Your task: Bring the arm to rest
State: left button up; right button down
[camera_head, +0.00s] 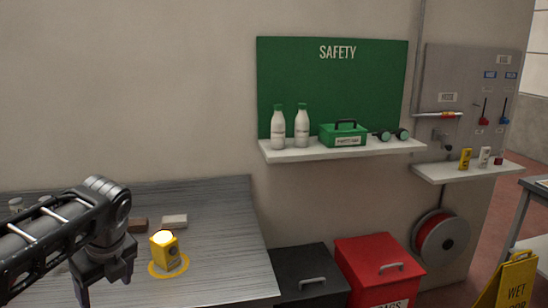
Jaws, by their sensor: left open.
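My left arm comes in from the left over the grey bench (215,215). My left gripper (103,290) points down at its lower left, open, with its fingertips near the bottom of the picture. Nothing shows between its fingers. A yellow lamp-like block (165,252) with a glowing top stands on a yellow ring marking on the bench, just right of the gripper and apart from it. My right gripper is not in the picture.
A pale block (174,221) and a brown block (138,225) lie behind the gripper. A black bin (300,265) and a red bin (375,260) stand right of the bench. A wall shelf (340,150) holds bottles and a green box. A yellow wet-floor sign (510,285) stands at lower right.

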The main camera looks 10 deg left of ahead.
pick_arm(q)
jog(key=w+d+f+n+t+h, duration=0.3)
jog(key=w+d+f+n+t, duration=0.15)
jog(key=w+d+n, duration=0.45)
jog(key=w+d+f+n+h, duration=0.1)
jog(key=d+f+n+h, duration=0.35)
jog(key=d+f, duration=0.9)
jog(key=s+d+f+n+g, duration=0.1)
jog(key=s+d+f+n, duration=0.3)
jog(key=f, duration=0.5)
jog(key=s+d+f+n+g, duration=0.1)
jog(key=s+d+f+n, duration=0.1)
jog(key=s+f+n, duration=0.5)
jog(key=s+d+f+g, duration=0.2)
jog(key=s+f, duration=0.4)
jog(key=s, duration=0.2)
jog(key=s+d+f+g, duration=0.2)
jog(key=s+f, duration=0.4)
jog(key=s, duration=0.3)
jog(key=shift+f+h, duration=0.35)
